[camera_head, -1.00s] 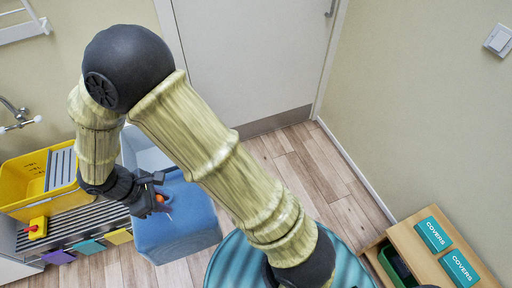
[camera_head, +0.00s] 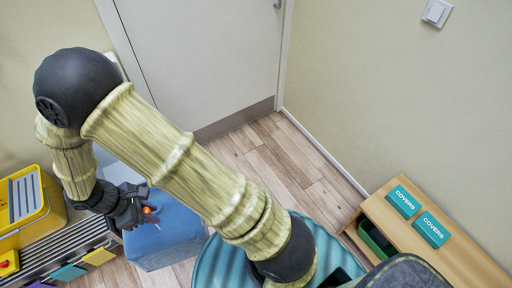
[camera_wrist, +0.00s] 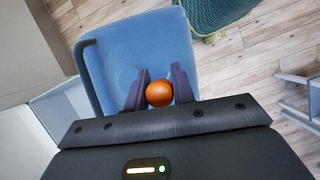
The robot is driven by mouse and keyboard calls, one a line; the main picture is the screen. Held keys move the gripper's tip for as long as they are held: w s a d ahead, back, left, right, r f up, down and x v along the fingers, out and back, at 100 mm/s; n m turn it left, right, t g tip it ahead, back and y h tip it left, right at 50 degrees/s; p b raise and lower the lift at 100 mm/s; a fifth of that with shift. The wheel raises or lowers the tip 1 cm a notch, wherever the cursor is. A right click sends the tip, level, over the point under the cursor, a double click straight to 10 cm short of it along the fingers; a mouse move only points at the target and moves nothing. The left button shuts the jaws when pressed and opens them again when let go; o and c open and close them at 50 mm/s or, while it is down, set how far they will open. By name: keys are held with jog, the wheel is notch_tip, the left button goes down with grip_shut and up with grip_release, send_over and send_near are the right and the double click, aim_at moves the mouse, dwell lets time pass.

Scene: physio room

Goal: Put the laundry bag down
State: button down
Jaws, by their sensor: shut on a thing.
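The laundry bag (camera_head: 165,232) is a blue, boxy bag with an orange ball-shaped toggle (camera_wrist: 159,93) on top. In the head view it is at lower left, below my gripper (camera_head: 130,210), and my arm hides part of it. In the wrist view the blue bag (camera_wrist: 130,50) fills the middle, and my gripper's two dark fingers (camera_wrist: 159,90) are shut on the orange toggle. The bag appears upright. I cannot tell whether its underside touches the floor.
A slatted bench (camera_head: 60,249) with coloured tags and a yellow crate (camera_head: 45,222) stands left of the bag. A closed door (camera_head: 205,60) is behind. Bare wooden floor (camera_head: 285,160) lies to the right, before a low shelf (camera_head: 455,258) with two "COVERS" boxes (camera_head: 432,230).

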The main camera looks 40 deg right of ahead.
jog(key=w+d+f+m+g+y, duration=0.1)
jog(key=w+d+f+m, duration=0.3)
jog(key=f, duration=0.9)
jog(key=w+d+f+m+g+y, duration=0.2)
jog(key=w+d+f+m+y, duration=0.1)
jog(key=d+f+m, duration=0.7)
jog(key=w+d+f, duration=0.1)
jog(key=d+f, duration=0.2)
jog(key=d, duration=0.2)
jog(key=shift+m, duration=0.4)
jog(key=shift+r, duration=0.2)
